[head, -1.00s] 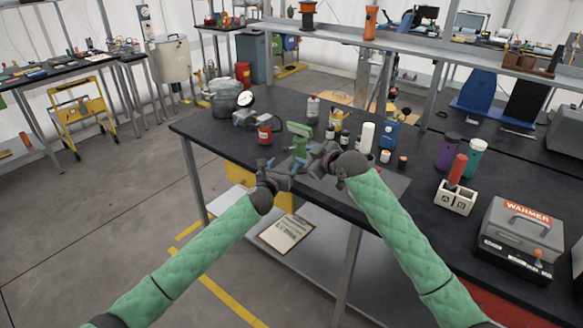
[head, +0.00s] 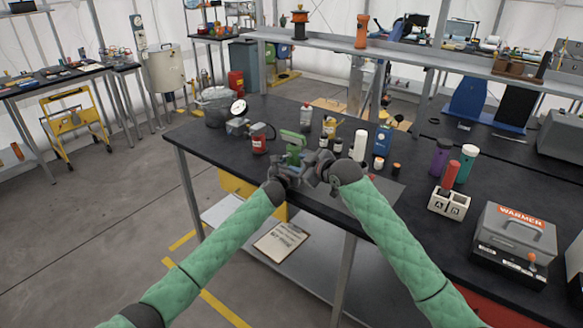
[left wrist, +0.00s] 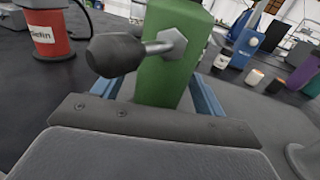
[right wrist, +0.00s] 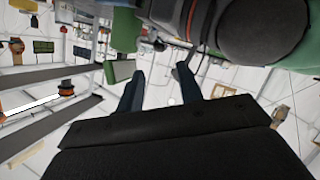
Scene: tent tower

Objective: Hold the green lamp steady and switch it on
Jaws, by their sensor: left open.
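The green lamp (head: 292,138) stands upright on the dark bench, with a wide green head on top. In the left wrist view its green post (left wrist: 170,82) carries a metal toggle lever with a black knob (left wrist: 115,55). My left gripper (head: 291,168) is open at the lamp, its blue fingers (left wrist: 205,97) on either side of the post; contact cannot be told. My right gripper (head: 318,170) is just right of the lamp. In the right wrist view its fingers (right wrist: 160,90) are apart and empty, with a green part, likely the lamp head (right wrist: 120,70), beside one finger.
A red can (head: 259,144) stands left of the lamp. Bottles, a white cylinder (head: 361,141) and a blue box (head: 383,138) stand close behind and right. A grey warmer (head: 515,235) and a white two-slot holder (head: 449,203) are farther right. The bench's front edge is near.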

